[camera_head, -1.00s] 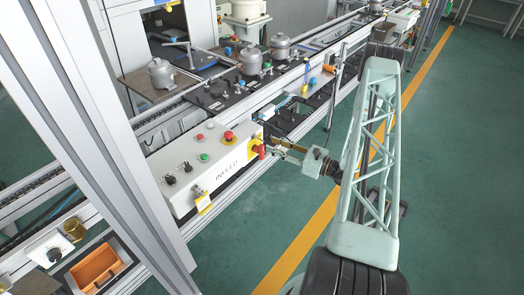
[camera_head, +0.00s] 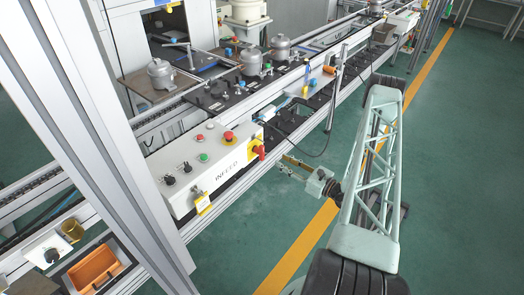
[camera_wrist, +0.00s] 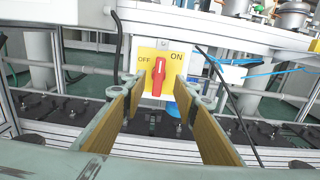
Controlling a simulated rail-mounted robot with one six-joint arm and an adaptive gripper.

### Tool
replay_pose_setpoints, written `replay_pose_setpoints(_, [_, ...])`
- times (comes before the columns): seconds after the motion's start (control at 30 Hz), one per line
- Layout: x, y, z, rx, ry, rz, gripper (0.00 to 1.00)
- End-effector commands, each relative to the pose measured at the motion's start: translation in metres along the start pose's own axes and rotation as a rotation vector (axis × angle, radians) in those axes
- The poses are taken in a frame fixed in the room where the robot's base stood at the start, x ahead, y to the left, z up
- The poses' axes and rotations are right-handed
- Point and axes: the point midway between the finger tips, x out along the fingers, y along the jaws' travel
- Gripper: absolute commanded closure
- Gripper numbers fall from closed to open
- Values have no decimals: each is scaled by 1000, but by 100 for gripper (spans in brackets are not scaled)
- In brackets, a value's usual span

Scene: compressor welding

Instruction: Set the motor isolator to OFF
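The motor isolator is a red rotary handle (camera_wrist: 158,77) on a yellow plate (camera_wrist: 175,62), marked OFF at upper left and ON at upper right. The handle stands nearly upright, its top leaning slightly right. In the head view the isolator (camera_head: 259,152) is on the right end of the white INFEED box (camera_head: 215,168). My gripper (camera_wrist: 158,106) is open and empty, its tan-padded fingers spread either side of the handle's line but short of it. In the head view my gripper (camera_head: 287,162) is a small gap to the right of the isolator.
The INFEED box carries a red mushroom button (camera_head: 228,136), a green button (camera_head: 204,157), black knobs (camera_head: 170,180) and a yellow tag (camera_head: 202,203). A dark cable hangs beside the plate in the wrist view (camera_wrist: 117,50). Open floor lies to the right.

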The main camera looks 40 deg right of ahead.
Motion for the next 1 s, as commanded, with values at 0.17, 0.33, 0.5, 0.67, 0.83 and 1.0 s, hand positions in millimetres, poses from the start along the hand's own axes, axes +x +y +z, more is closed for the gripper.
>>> replay_pose_setpoints(0.17, [4,0,0,0,0,1,73])
replay_pose_setpoints(0.33, [13,1,0,0,0,3,73])
replay_pose_setpoints(0.5, [27,1,0,1,0,2,73])
replay_pose_setpoints(0.67, [43,1,0,-1,0,2,73])
replay_pose_setpoints(0.83, [60,1,0,-1,0,2,73])
replay_pose_setpoints(1.0, [78,1,0,0,0,3,73])
